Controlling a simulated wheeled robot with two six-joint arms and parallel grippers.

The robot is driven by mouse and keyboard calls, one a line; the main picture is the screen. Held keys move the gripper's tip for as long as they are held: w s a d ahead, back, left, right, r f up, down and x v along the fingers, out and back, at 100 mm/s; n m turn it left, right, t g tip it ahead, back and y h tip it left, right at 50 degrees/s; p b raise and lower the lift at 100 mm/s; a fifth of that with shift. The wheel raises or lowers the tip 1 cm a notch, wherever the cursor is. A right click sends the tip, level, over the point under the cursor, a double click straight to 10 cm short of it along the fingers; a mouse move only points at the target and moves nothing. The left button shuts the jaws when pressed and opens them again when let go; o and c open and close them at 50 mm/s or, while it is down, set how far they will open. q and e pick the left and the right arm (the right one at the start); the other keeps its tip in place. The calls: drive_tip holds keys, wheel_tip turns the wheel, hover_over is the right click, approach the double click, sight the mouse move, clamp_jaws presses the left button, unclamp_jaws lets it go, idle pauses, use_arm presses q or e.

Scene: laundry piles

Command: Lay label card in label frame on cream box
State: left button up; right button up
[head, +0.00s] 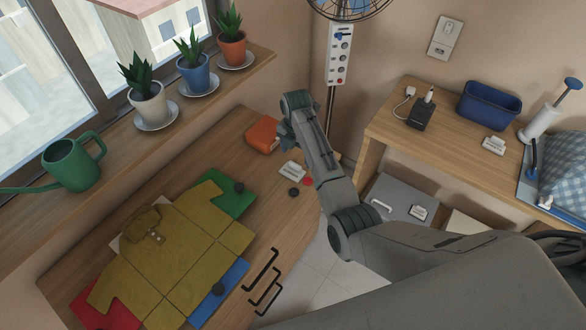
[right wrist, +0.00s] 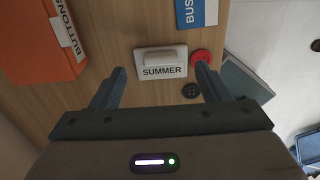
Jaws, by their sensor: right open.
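The white label card (right wrist: 160,65), reading SUMMER and with a raised grip, lies flat on the wooden desk; it also shows in the head view (head: 292,171). My right gripper (right wrist: 162,70) is open above the desk, its fingertips apart on either side of the card in the right wrist view. It is empty. In the head view my right gripper (head: 287,138) is beside the orange box. A cream box (head: 468,226) seems to stand low at the right, mostly hidden by my arm. I cannot make out its label frame. My left gripper is out of view.
An orange box (head: 262,134) labelled BUTTONS, a red button (head: 308,181) and dark buttons (head: 293,192) lie near the card. A mustard shirt (head: 160,250) covers the desk's front. A grey box (head: 400,197) stands below the shelf (head: 400,135) at right.

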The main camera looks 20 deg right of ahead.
sight(292, 170)
drive_tip(key=shift+s+f+p, duration=0.1)
drive_tip(key=shift+f+p, duration=0.5)
drive_tip(key=shift+f, duration=1.65)
drive_tip(key=c, duration=1.1)
